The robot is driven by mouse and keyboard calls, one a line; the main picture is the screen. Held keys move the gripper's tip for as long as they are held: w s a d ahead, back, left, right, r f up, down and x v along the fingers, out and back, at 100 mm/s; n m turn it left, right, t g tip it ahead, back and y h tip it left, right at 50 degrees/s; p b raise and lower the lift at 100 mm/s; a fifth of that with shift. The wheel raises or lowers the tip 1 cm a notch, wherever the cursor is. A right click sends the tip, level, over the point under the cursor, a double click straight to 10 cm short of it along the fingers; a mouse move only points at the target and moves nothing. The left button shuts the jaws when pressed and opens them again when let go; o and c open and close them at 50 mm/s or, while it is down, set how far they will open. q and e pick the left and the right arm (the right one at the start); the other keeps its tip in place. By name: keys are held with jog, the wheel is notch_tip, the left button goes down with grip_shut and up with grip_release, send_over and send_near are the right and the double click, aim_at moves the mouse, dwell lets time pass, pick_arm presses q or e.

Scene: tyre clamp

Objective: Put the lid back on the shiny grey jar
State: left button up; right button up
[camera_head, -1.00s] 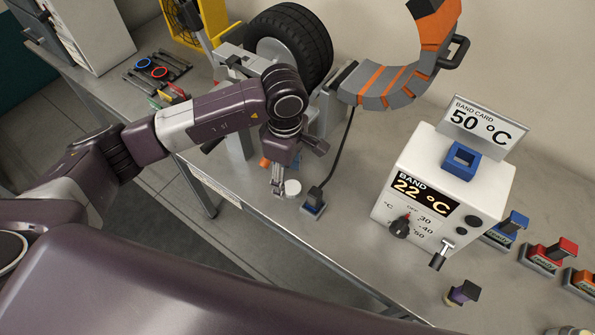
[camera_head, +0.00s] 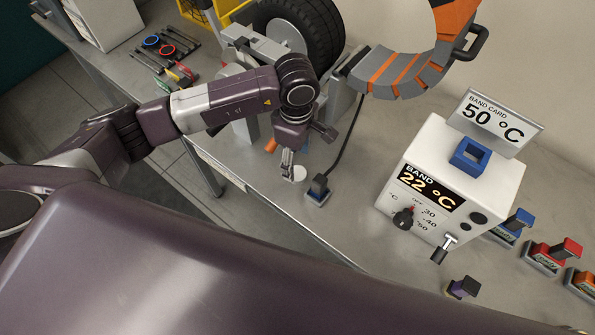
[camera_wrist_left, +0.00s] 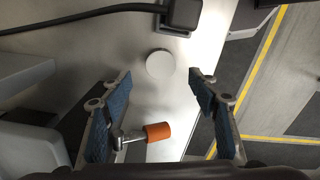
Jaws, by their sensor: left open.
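A small round pale disc (camera_head: 298,173) lies on the bench beside my left gripper (camera_head: 287,172). It also shows in the left wrist view (camera_wrist_left: 160,63) as a plain light grey circle seen from above; I cannot tell whether it is the lid alone or the top of a jar. My left gripper, in the left wrist view (camera_wrist_left: 160,80), is open and empty, with its blue-padded fingers spread to either side below the disc in the picture. No shiny grey jar can be clearly made out. My right gripper is not in view.
A dark block with a cable (camera_head: 318,189) stands close beside the disc. An orange-handled tool (camera_wrist_left: 156,132) shows between the fingers. The tyre (camera_head: 300,35) and orange-grey clamp band (camera_head: 400,75) stand behind. A white heater box (camera_head: 425,175) is right. The bench front is fairly clear.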

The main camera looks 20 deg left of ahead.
aim_at(297, 172)
pick_arm(q)
jog(key=shift+s+f, duration=0.1)
jog(key=shift+f, duration=0.1)
notch_tip(297, 172, down, 4)
jog(key=p, duration=0.2)
jog(key=shift+d+f+p, duration=0.1)
jog(key=shift+f+p, duration=0.05)
jog(key=shift+p, duration=0.15)
jog(key=shift+f, duration=0.25)
jog(key=c, duration=0.9)
